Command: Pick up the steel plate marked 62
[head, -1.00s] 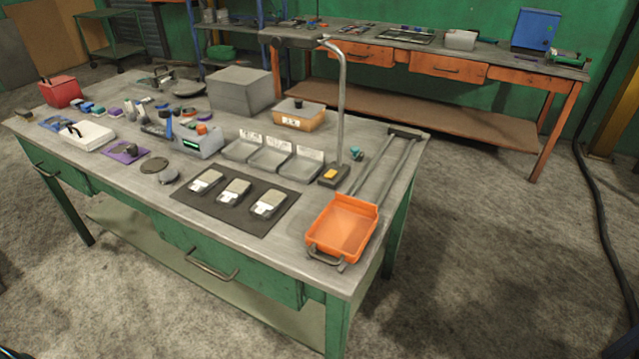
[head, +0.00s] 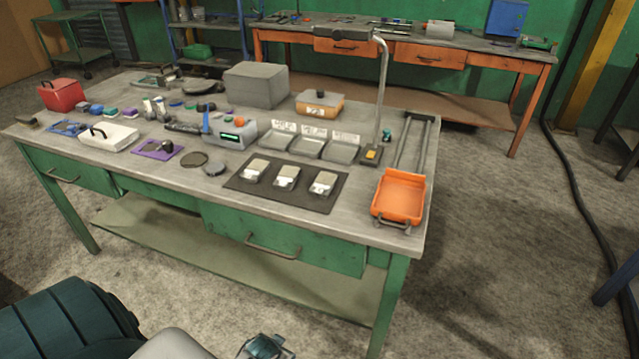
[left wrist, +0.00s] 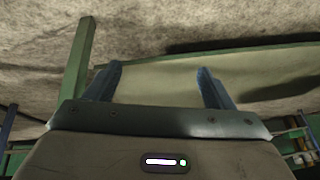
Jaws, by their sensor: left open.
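Three small grey-and-tan plates with white tags lie in a row on a dark mat (head: 240,185): a left plate (head: 257,168), a middle plate (head: 287,175) and a right plate (head: 322,184). The marks on the tags are too small to read, so I cannot tell which is 62. My left gripper (head: 265,347) is at the bottom of the head view, in front of the bench and apart from the plates. In the left wrist view its two blue fingers (left wrist: 158,85) are spread and empty, with the bench's lower shelf beyond. My right gripper is not in view.
Three labelled grey trays (head: 311,143) stand behind the mat. A bent pole (head: 382,95) and an orange tray (head: 399,197) are to its right. The green bench's front edge lies between my gripper and the mat.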

